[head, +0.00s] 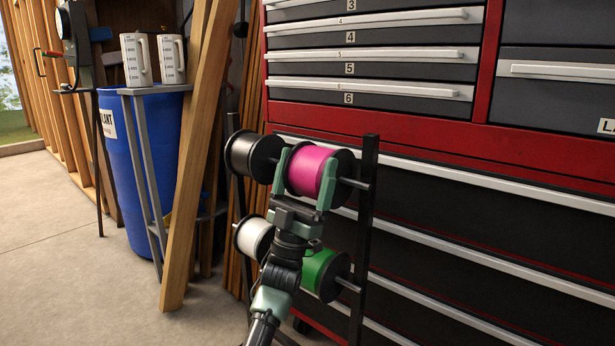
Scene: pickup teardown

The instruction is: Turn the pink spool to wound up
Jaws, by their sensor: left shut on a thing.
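The pink spool (308,168) sits on the upper rod of a dark spool rack, with black flanges at its sides. My left gripper (304,180) reaches up from below, and its green fingers are shut on the pink spool, one on each side of the pink winding. Part of the spool's left flange is hidden behind a finger. My right gripper is not in view.
A white spool (256,240) and a green spool (318,270) are on the lower rod. The rack's black post (362,230) stands close right, before the red tool chest (400,118). Concrete floor (80,270) is open at left.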

